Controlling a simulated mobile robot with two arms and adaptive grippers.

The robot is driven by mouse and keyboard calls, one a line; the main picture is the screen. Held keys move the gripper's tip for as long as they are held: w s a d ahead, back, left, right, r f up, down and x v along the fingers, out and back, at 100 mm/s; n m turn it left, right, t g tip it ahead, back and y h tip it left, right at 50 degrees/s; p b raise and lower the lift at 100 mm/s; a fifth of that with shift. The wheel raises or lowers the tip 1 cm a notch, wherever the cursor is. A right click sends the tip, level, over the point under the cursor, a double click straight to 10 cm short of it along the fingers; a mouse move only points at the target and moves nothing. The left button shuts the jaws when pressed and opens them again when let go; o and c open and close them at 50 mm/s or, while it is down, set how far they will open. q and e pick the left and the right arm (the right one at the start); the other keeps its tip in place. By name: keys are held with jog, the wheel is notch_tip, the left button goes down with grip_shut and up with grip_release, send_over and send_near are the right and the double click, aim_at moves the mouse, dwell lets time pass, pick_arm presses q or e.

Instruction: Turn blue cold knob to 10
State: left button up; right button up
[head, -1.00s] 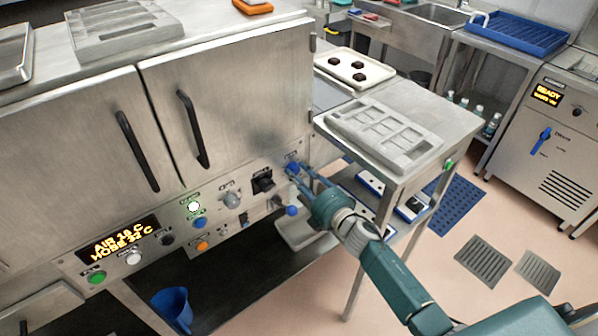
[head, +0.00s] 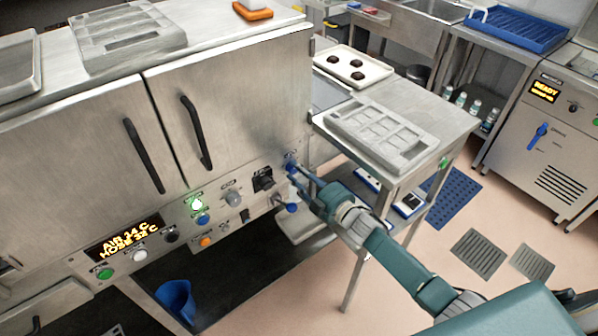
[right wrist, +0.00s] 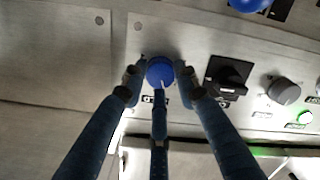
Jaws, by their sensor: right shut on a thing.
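The blue knob (head: 289,161) is at the right end of the cabinet's control panel. It also shows in the right wrist view (right wrist: 159,70), with a white pointer mark at its lower edge, pointing down in that picture. My right gripper (head: 296,170) is shut on this knob, with fingers on both sides of it and one below, as the right wrist view shows (right wrist: 160,78). The scale around the knob is too small or covered to read. The orange display (head: 124,238) seems to read AIR 14 C and HOSE 32 C. My left gripper is not in view.
Beside the blue knob is a black rotary switch (head: 263,181), then a grey knob (head: 233,198) and a lit green button (head: 196,204). A blue-tipped lever (head: 291,207) sits just below my gripper. A steel table (head: 430,118) with a mould stands to the right.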

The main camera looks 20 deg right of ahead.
jog(key=m, duration=0.4)
jog(key=shift+d+f+m+y, duration=0.2)
jog(key=shift+m+y, duration=0.1)
jog(key=shift+f, duration=0.1)
dwell(0.4)
jog(key=o, duration=1)
jog(key=shift+o, duration=0.7)
jog(key=shift+s, duration=0.35)
jog(key=v, duration=1.1)
jog(key=shift+d, duration=0.2)
